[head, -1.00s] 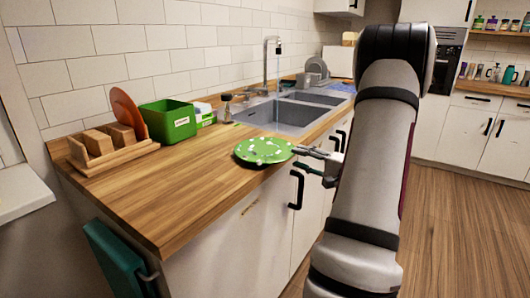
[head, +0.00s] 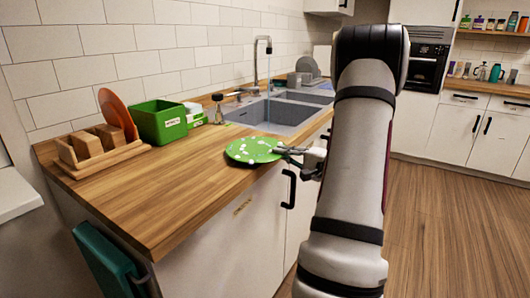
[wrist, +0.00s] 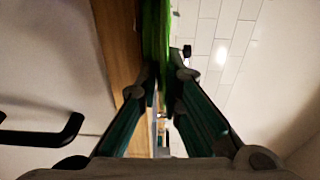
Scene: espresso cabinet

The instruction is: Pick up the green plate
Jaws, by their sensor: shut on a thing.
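The green plate (head: 254,150) with pale spots is at the front edge of the wooden counter (head: 165,190), near the sink. My gripper (head: 283,151) is shut on the plate's right rim. In the wrist view the plate (wrist: 156,35) shows edge-on as a green band between the two fingers of my gripper (wrist: 164,85). I cannot tell whether the plate touches the counter or is just above it.
A wooden rack (head: 100,155) with an orange plate (head: 117,114) stands at the left back, beside a green box (head: 160,122). The sink (head: 275,113) lies behind the plate. Black cabinet handles (head: 289,188) stick out below the counter edge.

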